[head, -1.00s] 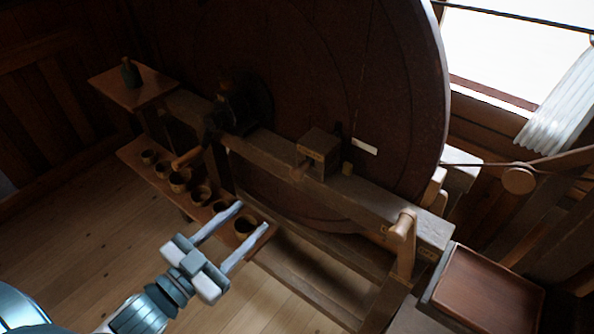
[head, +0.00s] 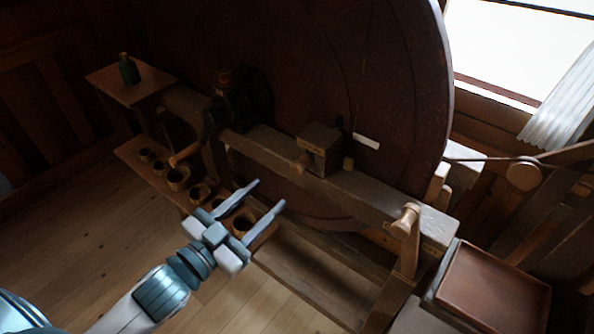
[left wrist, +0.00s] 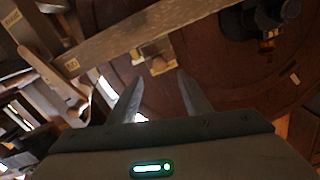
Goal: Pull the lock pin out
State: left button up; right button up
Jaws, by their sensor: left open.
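A wooden block (head: 320,143) sits on the long beam in front of the big wheel. A short turned wooden knob (head: 302,164), which looks like the lock pin, sticks out of its front face. The block also shows in the left wrist view (left wrist: 158,52), ahead of the fingers; the pin is too small and dark there to make out surely. My left gripper (head: 268,193) is open and empty, below and left of the knob in the head view and apart from it. It also shows in the left wrist view (left wrist: 160,77). My right gripper is out of view.
The large dark wheel (head: 390,100) stands behind the beam (head: 365,196). A peg-handled lever (head: 405,220) stands at the beam's right end, beside a wooden tray (head: 495,290). A crank handle (head: 185,154) juts out at the left. Several cups (head: 178,178) stand on a low shelf.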

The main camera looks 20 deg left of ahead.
aim_at(293, 170)
pick_arm(q)
jog(key=p+x, duration=0.3)
jog(key=x, duration=0.7)
jog(key=shift+w+d+p, duration=0.1)
jog(key=shift+w+p, duration=0.25)
jog(key=shift+w, duration=0.05)
jog(key=shift+w+d, duration=0.2)
jog(key=shift+w, duration=0.25)
jog(key=shift+c, duration=0.2)
